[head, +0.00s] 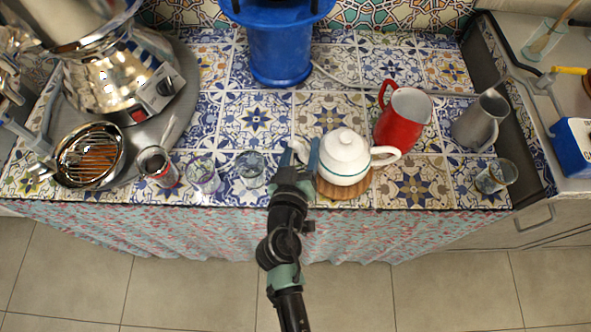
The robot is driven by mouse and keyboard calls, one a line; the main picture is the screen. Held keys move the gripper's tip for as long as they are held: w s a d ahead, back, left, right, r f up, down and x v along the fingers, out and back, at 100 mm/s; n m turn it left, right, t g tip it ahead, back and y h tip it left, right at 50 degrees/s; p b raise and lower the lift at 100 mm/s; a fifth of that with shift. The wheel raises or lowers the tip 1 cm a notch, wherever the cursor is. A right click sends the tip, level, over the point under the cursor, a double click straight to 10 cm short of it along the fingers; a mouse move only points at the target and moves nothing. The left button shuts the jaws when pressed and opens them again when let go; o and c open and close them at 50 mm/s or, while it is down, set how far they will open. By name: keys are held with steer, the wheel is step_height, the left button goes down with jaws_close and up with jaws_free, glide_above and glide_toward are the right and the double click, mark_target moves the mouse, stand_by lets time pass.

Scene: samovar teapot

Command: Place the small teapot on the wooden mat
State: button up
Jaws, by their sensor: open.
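The small white teapot (343,157) stands upright on the round wooden mat (345,189) near the front edge of the tiled counter. Its handle points right, and the spout side is at the left, partly behind my gripper.
Glasses (250,168) stand left of my gripper. A red jug (405,118) is close behind the teapot's handle, with a grey pitcher (480,122) to its right. A blue container (279,50) is at the back and a metal samovar (115,80) at the left.

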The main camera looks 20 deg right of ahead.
steer(key=b+v, duration=0.1)
steer(key=v, duration=0.7)
steer(key=w+a+r+m+t+y, duration=0.1)
steer(key=w+r+t, duration=0.3)
steer(key=r, duration=1.2)
steer(key=w+a+r+m+t, duration=0.1)
steer(key=w+a+r+t, duration=0.35)
steer(key=r, duration=1.25)
steer(key=s+r+n+t+y, duration=0.1)
steer(key=s+r, duration=0.3)
steer(key=r, duration=0.8)
steer(key=s+a+r+n+t+y, duration=0.1)
steer(key=s+r+t+y, duration=0.3)
steer(key=r, duration=0.9)
steer(key=shift+s+a, duration=0.35)
steer(key=shift+s, duration=0.15)
steer(key=shift+t, duration=0.25)
